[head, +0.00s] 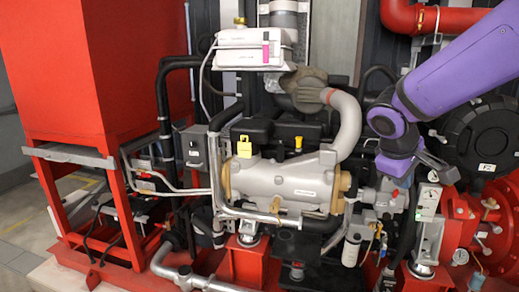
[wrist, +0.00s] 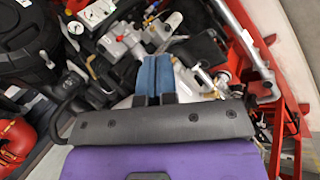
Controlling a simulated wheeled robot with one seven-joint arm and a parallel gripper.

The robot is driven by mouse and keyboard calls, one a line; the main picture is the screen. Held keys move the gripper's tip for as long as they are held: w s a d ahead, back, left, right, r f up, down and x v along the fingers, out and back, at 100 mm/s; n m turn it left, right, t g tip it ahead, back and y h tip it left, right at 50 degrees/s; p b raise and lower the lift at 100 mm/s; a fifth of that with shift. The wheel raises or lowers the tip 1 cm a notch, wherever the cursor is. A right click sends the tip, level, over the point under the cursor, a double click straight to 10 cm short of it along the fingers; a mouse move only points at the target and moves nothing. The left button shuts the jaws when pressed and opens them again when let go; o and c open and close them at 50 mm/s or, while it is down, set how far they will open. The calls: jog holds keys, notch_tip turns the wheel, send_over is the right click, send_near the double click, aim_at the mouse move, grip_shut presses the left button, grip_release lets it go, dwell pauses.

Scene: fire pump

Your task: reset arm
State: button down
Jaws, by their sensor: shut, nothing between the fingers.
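My purple arm (head: 452,72) reaches in from the upper right of the head view and bends down in front of the right side of the engine. In the wrist view my gripper (wrist: 154,62) shows two blue fingers side by side, pressed together with nothing between them. The fingers point toward pipes and fittings of the pump set, and whether they touch any is not clear. In the head view the fingertips cannot be made out.
The grey engine (head: 282,182) fills the middle, with a white tank (head: 248,50) above it. A red cabinet (head: 110,65) on a red frame stands left. A red pipe (head: 450,20) runs at upper right, with a black round cover (head: 483,140) below. Open floor shows at far left.

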jog(key=s+r+m+t+y, duration=0.1)
jog(key=s+r+m+y, duration=0.1)
jog(key=s, duration=0.8)
jog(key=s+r+m+t+y, duration=0.1)
jog(key=s+r+m+y, duration=0.2)
jog(key=s, duration=0.7)
jog(key=shift+s+a+r+m, duration=0.2)
jog(key=shift+a+r+m, duration=0.2)
jog(key=shift+m, duration=0.3)
jog(key=shift+d, duration=0.1)
